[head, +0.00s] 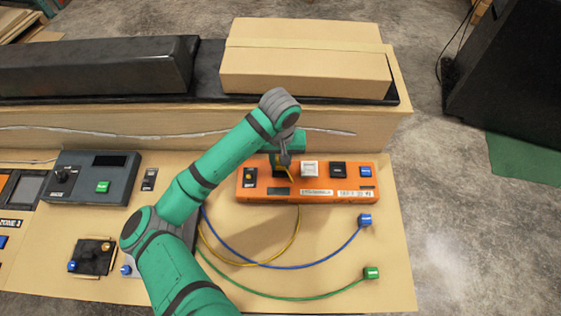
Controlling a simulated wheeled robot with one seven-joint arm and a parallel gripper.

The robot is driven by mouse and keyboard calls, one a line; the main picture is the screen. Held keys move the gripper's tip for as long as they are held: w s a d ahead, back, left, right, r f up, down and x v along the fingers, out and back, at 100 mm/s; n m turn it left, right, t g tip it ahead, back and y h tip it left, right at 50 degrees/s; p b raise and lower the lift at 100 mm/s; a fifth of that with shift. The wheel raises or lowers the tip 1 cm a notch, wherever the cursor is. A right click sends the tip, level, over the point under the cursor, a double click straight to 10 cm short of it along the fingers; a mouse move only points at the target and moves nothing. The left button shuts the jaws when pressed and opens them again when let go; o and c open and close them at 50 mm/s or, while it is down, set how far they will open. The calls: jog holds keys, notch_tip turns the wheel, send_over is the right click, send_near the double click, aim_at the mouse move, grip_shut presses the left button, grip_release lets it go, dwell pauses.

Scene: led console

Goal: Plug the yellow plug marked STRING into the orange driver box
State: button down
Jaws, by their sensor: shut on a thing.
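The orange driver box (330,195) lies on the tan bench top, right of my arm. My gripper (283,170) is over its left-middle part, pointing down. It is shut on the yellow plug, which is mostly hidden by the gripper and wrist. The yellow cable (298,225) rises from the bench into my gripper. I cannot tell whether the plug touches the box or sits in a socket. The box top also carries a dark block with a yellow part (249,175), a white block (309,168), a black block (338,170) and a blue block (366,171).
A blue plug (365,220) and a green plug (371,272) lie on the bench at right with their cables. A grey console (115,180) stands left. A wooden ledge bearing a cardboard box (305,70) rises behind. Bench front right is mostly clear.

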jog(key=shift+s+d+f, duration=0.1)
jog(key=shift+s+f, duration=0.15)
jog(key=shift+f, duration=0.35)
jog(key=c, duration=1.5)
grip_release()
jog(key=c, duration=0.3)
jog(key=shift+o, duration=0.3)
jog(key=shift+r, duration=0.1)
jog(key=shift+w+r, duration=0.1)
jog(key=shift+r, duration=0.25)
jog(key=o, duration=0.3)
jog(key=shift+r, duration=0.25)
jog(key=shift+o, duration=0.2)
jog(key=shift+r, duration=2.95)
jog(key=shift+w, duration=0.1)
